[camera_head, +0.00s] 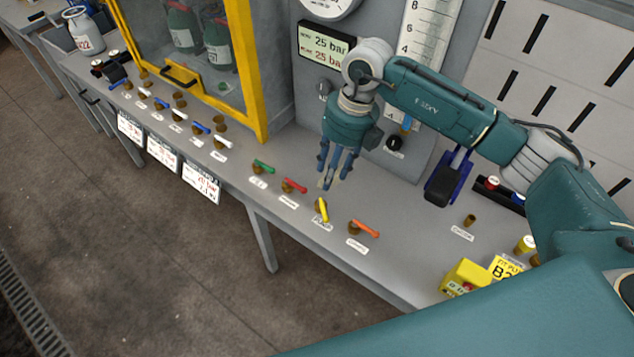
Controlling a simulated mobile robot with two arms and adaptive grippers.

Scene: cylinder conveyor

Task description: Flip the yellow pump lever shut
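The yellow pump lever (322,209) stands on the bench top in a row of coloured levers, with a small label in front of it. It points up and away along the bench's depth, unlike the slanting red and orange levers beside it. My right gripper (328,180) hangs fingers-down just behind and above the yellow lever. Its fingers look spread, with nothing seen between them. Whether a fingertip touches the lever cannot be told. My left gripper is out of view.
A green lever (264,167) and a red lever (294,186) are to the left, an orange lever (366,229) to the right. A yellow-framed cabinet (240,70) stands at left. A display (325,47) reads 25 bar. A yellow box (465,278) sits at right.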

